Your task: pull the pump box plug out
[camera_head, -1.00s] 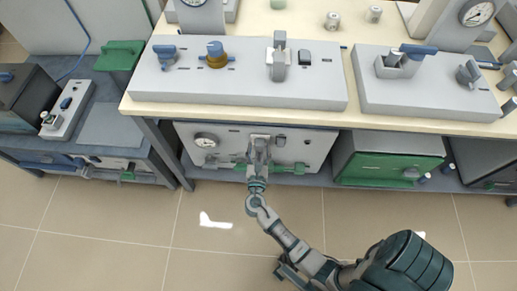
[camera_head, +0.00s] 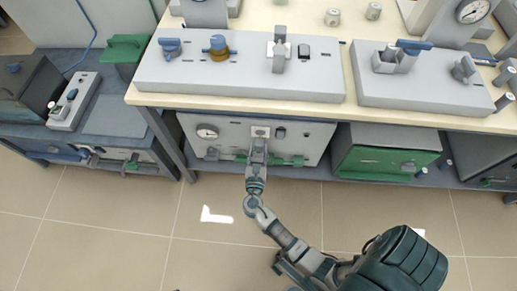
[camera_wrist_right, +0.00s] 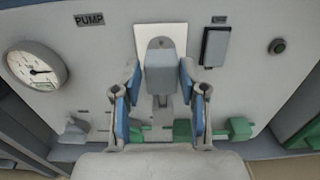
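The pump box (camera_head: 228,128) is the light box under the bench with a round gauge; its PUMP label (camera_wrist_right: 89,19) shows in the right wrist view. The white socket plate (camera_wrist_right: 174,33) is on its front. The grey plug (camera_wrist_right: 161,75) is in front of the plate's lower part, and a dark spot of the socket shows above it. My right gripper (camera_wrist_right: 160,78) has its blue-padded fingers against both sides of the plug. In the head view the right gripper (camera_head: 258,150) is just below the socket plate (camera_head: 261,131). My left gripper is out of view.
A dark rocker switch (camera_wrist_right: 215,46) and a round button (camera_wrist_right: 277,46) are right of the plate. The gauge (camera_wrist_right: 36,65) is at left. Green fittings (camera_wrist_right: 238,128) run along the lower front. The bench (camera_head: 400,112) overhangs the box; open floor (camera_head: 120,215) lies in front.

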